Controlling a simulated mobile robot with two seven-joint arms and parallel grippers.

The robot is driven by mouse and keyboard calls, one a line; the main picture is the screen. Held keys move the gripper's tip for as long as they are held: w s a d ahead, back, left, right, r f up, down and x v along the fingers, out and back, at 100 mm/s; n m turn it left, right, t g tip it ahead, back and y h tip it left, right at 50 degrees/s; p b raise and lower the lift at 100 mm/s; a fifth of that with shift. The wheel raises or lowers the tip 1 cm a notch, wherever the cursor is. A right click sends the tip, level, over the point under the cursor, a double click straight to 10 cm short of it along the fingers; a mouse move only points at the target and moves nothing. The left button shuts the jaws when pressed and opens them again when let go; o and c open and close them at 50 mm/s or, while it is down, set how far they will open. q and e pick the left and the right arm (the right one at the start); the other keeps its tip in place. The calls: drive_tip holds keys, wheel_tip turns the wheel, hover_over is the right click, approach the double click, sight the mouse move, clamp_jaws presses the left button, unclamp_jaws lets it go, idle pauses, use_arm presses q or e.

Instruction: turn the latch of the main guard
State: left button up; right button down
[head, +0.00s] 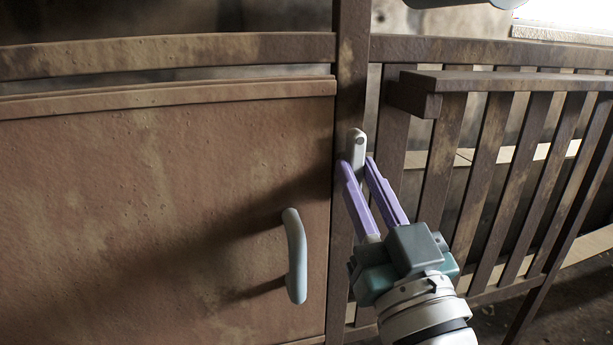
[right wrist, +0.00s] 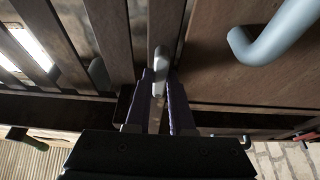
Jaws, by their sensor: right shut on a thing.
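The latch (head: 357,142) is a small pale grey bar with a rounded top, standing upright on the brown post beside the main guard (head: 120,190). My right gripper (head: 358,165) has its purple fingers shut on the lower part of the latch. In the right wrist view the latch (right wrist: 239,45) sticks out past the fingertips of my right gripper (right wrist: 160,85), and its lower part is between the fingers. The main guard is a brown panel with a curved grey handle (head: 295,256), left of the gripper. My left gripper is not in view.
A slatted brown railing (head: 500,170) stands right of the post, close to my right arm. A brown top rail (head: 170,55) runs above the guard. The grey handle (right wrist: 275,40) also juts out near the latch in the right wrist view.

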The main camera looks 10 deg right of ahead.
drive_tip(key=shift+f, duration=0.1)
drive_tip(key=c, duration=0.8)
unclamp_jaws()
drive_tip(key=p+v, duration=0.1)
drive_tip(key=v, duration=0.9)
drive_tip(key=shift+p, duration=0.35)
drive_tip(key=shift+w, duration=0.1)
